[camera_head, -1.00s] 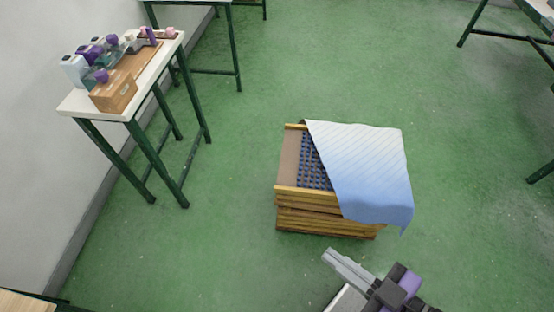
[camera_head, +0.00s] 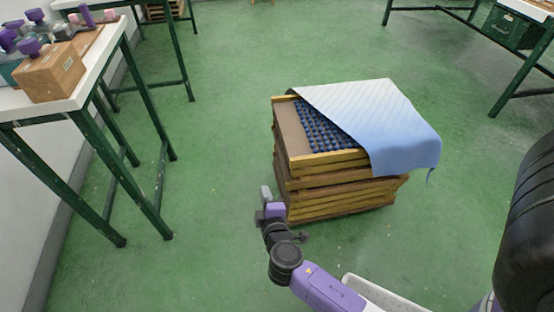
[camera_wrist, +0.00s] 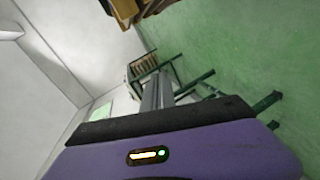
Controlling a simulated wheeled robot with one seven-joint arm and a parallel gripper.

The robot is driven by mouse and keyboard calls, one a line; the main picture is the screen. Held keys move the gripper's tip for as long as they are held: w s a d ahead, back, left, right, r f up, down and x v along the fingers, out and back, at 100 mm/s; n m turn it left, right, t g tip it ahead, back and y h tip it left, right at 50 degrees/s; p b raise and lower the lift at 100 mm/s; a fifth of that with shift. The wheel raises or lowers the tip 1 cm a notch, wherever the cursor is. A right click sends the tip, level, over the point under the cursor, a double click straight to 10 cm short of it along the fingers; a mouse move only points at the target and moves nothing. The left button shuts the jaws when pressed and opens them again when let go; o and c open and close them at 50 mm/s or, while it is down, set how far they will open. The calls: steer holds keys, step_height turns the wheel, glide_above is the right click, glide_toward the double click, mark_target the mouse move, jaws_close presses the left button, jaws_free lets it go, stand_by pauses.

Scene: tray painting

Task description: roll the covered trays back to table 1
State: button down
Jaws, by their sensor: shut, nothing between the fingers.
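A stack of wooden trays (camera_head: 340,202) stands on the green floor in the middle of the head view. The top tray holds rows of small blue pieces (camera_head: 322,128). A pale blue striped cloth (camera_head: 385,120) covers the right part of the top tray and hangs over its right side. My gripper (camera_head: 266,192) is low at the front left corner of the stack, shut and empty. Whether it touches the trays I cannot tell. In the wrist view its fingers (camera_wrist: 157,92) are together. No table shows a readable number.
A white-topped table (camera_head: 75,82) with green legs stands at left, with a cardboard box (camera_head: 48,74) and purple-capped bottles (camera_head: 30,47) on it. More green-legged tables stand at the back and right. The floor (camera_head: 215,150) between left table and stack is clear.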

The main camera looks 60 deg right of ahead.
steer(key=w+d+g+h+b, duration=0.1)
steer(key=w+d+h+b, duration=0.1)
steer(key=d, duration=0.8)
steer(key=w+d+g+h+b, duration=0.1)
steer(key=w+d+h+b, duration=0.2)
steer(key=d, duration=0.7)
steer(key=shift+w+d+m+b, duration=0.15)
steer(key=shift+w+m+b, duration=0.15)
steer(key=shift+w+b, duration=0.95)
steer(key=shift+s+r+b, duration=0.1)
steer(key=shift+s+b, duration=0.2)
